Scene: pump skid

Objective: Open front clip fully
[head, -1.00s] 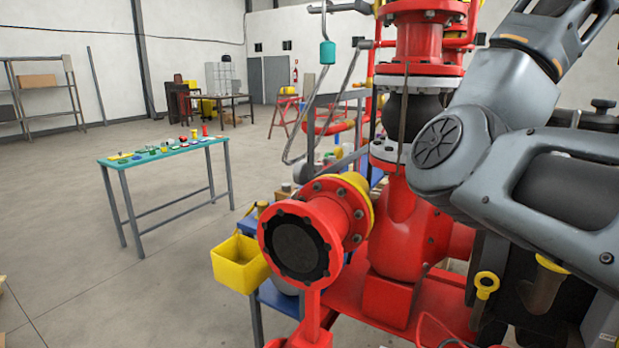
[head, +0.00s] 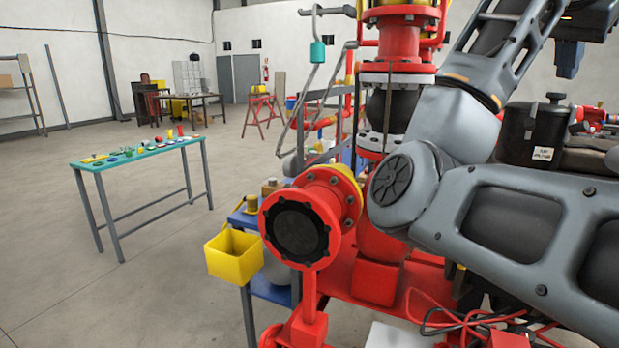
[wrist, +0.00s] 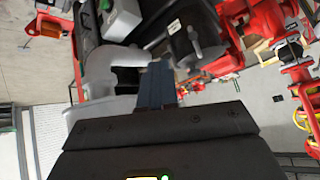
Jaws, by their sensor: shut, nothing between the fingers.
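My gripper (head: 568,72) shows at the upper right of the head view, its blue fingers pointing down above and to the right of a black lidded canister (head: 533,133). In the wrist view my gripper (wrist: 158,66) is shut and empty, with its blue fingers close together. A black canister with a white label (wrist: 194,42) is just right of the fingertips there, apparently not touched.
My arm covers much of the red pump skid. A red flanged pipe end (head: 300,230) and a yellow bin (head: 233,257) stand at the front. Red cables (head: 470,322) lie at the lower right. A teal-topped table (head: 140,155) stands left, with open floor around it.

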